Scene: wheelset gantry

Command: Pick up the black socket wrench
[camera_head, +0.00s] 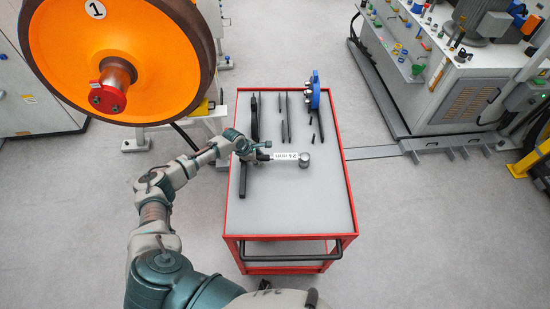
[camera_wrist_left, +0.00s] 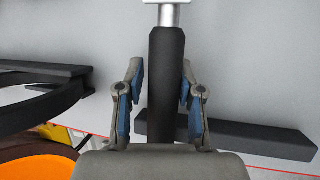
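The socket wrench has a black handle, a pale shaft with a "24 mm" label (camera_head: 285,156) and a grey round socket at its right end, in the head view above the left half of the cart top. My left gripper (camera_head: 256,151) is at the handle end. In the left wrist view the black handle (camera_wrist_left: 166,80) runs between the two blue-padded fingers of the gripper (camera_wrist_left: 162,70), which stand apart on either side with a narrow gap at the left. Whether the right finger touches is unclear. The handle's lower end is hidden behind the gripper body. My right gripper is not in view.
The red-framed cart (camera_head: 300,210) has a grey top, clear at the front. A black bar (camera_head: 242,182) lies close below the gripper. Several black tools (camera_head: 285,118) and a blue tool (camera_head: 315,92) lie at the back. A large orange wheel (camera_head: 120,50) stands at upper left.

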